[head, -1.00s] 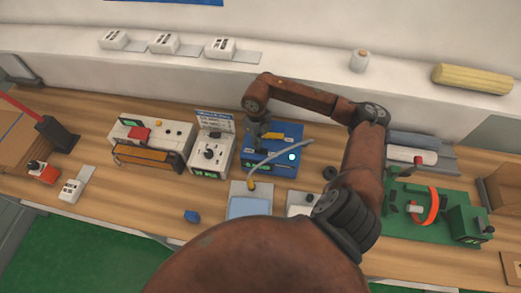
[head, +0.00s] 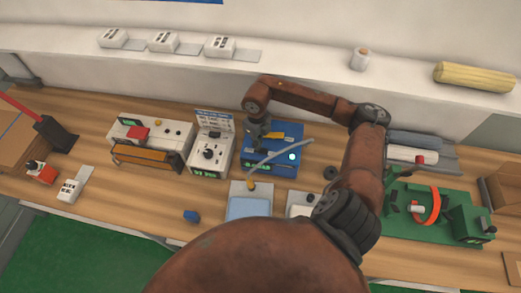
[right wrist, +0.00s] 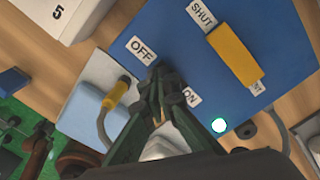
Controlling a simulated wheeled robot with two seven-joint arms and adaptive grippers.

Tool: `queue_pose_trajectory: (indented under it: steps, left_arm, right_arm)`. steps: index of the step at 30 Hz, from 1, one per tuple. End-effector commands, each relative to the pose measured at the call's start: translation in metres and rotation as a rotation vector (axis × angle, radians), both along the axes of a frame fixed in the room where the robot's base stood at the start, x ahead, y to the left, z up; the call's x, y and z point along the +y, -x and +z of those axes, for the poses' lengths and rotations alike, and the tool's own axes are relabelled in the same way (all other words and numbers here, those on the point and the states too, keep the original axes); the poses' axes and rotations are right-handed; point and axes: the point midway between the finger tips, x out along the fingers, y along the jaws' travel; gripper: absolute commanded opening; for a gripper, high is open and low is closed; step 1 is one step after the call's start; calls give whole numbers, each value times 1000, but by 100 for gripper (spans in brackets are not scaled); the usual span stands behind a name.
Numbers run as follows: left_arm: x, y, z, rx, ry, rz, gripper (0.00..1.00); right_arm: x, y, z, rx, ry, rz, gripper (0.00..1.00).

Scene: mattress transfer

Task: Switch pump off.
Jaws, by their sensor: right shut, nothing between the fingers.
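The blue pump box (head: 285,163) stands on the wooden bench in the middle of the head view. In the right wrist view its blue top (right wrist: 175,50) carries an OFF label (right wrist: 141,50), an ON label (right wrist: 191,97), a yellow lever (right wrist: 233,54) near a SHUT label, and a bright white-green light (right wrist: 219,125). My right gripper (right wrist: 160,78) is shut and empty, its fingertips at the box top between OFF and ON. The switch itself is hidden by the fingers, and I cannot tell its position or whether they touch it. My left gripper is not in view.
A white unit with a dial (head: 207,155) stands close to the left of the blue box. A pale blue-topped container (head: 249,207) is in front, with a grey hose (head: 285,152) nearby. A green rig with an orange ring (head: 434,206) is at right.

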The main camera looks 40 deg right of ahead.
Motion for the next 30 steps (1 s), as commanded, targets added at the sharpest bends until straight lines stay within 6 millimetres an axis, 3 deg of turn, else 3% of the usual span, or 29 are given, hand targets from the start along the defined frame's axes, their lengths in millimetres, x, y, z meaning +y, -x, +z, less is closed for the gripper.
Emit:
queue_pose_trajectory:
  steps: [20,30]
  left_arm:
    - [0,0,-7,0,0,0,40]
    - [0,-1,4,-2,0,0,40]
  right_arm:
    - [0,0,-9,1,0,0,0]
    - [-1,0,10,0,2,0,0]
